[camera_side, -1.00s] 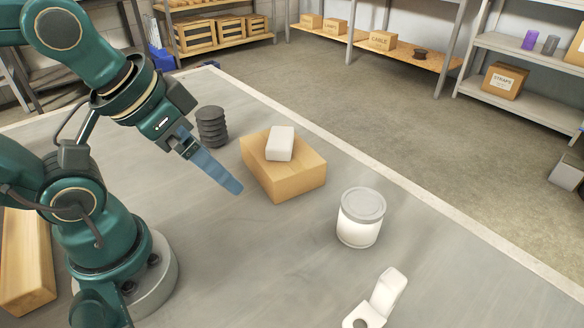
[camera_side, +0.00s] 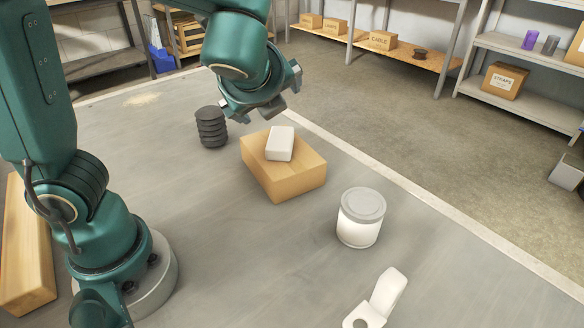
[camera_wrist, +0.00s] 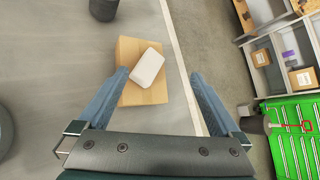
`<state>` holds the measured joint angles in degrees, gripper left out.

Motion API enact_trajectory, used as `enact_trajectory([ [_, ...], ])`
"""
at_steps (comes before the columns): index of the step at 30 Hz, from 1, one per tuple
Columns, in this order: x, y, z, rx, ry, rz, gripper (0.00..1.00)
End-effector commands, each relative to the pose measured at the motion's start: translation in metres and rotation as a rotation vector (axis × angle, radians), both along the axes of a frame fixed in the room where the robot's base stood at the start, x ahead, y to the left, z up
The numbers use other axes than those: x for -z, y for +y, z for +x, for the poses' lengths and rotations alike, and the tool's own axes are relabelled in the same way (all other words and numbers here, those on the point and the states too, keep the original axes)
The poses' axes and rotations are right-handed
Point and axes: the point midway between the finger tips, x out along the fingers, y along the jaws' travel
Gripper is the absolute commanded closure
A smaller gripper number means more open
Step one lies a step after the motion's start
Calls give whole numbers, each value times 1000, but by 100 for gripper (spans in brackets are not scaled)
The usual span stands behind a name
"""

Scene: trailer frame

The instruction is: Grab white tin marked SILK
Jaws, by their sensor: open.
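A white tin (camera_side: 358,228) with a grey lid stands upright on the grey table, right of the middle in the side view. No lettering on it can be read. The tin does not show in the wrist view. My gripper (camera_wrist: 159,73) is open and empty, its blue fingers spread above a light wooden block (camera_wrist: 150,94) with a white block (camera_wrist: 148,67) on top. In the side view my arm's end is left of and farther back than the tin, high over the table. The fingers cannot be made out there.
A dark ribbed stack (camera_side: 211,128) stands left of the wooden block. A white bent bracket (camera_side: 388,292) lies in front of the tin. A long wooden beam (camera_side: 28,250) is at the left. The table's far edge runs behind the tin. Shelves stand beyond the floor.

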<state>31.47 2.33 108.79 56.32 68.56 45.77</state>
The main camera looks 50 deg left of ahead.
Motion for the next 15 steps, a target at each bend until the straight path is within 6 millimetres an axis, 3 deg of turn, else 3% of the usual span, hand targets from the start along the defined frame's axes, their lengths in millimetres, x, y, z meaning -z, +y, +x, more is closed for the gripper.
enact_trajectory([
  [3, 7, -44, 30, 227, 48, 225, 0],
  [6, 15, -86, 45, 393, 60, 382, 0],
  [12, 47, -154, 42, 612, 67, 542, 0],
  [15, 61, -169, 33, 667, 88, 573, 0],
])
